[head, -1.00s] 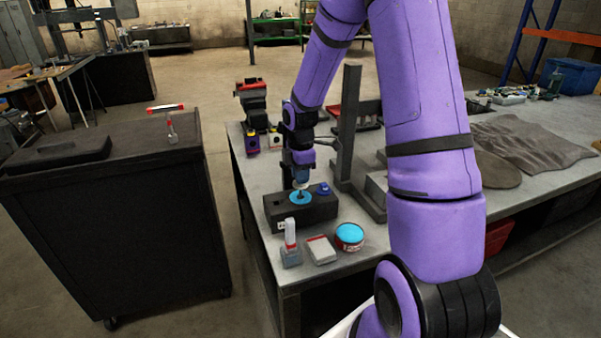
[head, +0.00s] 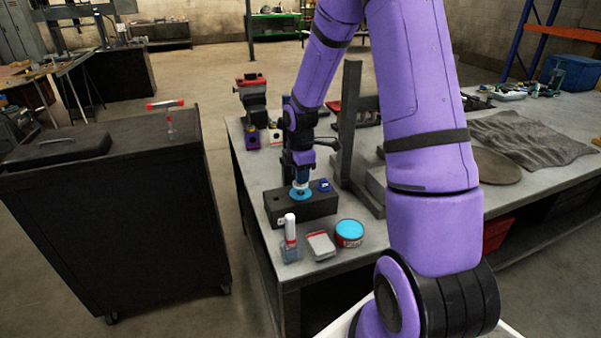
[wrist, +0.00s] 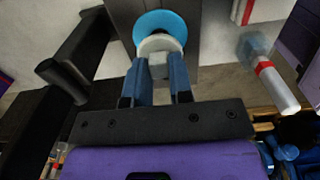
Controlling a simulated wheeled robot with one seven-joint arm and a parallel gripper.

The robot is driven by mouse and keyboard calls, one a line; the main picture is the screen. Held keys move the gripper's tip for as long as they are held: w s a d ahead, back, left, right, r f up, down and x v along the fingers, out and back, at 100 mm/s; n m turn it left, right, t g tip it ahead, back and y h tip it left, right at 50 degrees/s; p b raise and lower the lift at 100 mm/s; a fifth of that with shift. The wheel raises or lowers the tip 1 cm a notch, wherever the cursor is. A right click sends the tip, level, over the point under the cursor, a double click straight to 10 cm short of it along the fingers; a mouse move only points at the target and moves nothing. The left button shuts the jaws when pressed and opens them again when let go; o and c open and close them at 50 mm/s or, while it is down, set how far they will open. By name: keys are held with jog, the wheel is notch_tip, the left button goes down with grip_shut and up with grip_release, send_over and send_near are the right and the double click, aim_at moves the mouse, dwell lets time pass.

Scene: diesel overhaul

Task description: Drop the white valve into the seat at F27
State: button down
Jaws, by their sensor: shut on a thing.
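My gripper (head: 301,181) points down at a dark block (head: 325,207) on the workbench. In the wrist view its two blue fingers (wrist: 158,85) are shut on the white valve (wrist: 158,43), whose pale round head shows at the fingertips. The valve head overlaps a bright blue ring (wrist: 162,22) on the block's top. The ring also shows in the head view (head: 299,196), right below the fingertips. The valve's stem is hidden, and I cannot tell how deep it sits in the ring. A darker blue round piece (head: 323,185) is on the block, right of the ring. No F27 label is readable.
A bottle with a white top (head: 290,232), a small grey and red box (head: 320,245) and a blue-topped tin (head: 349,233) stand in front of the block. A dark upright post (head: 348,125) rises close to the right of my gripper.

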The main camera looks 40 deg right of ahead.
jog(key=shift+f, duration=1.4)
dwell(1.1)
jog(key=c, duration=0.5)
grip_release()
jog(key=shift+r, duration=0.1)
jog(key=shift+r, duration=3.9)
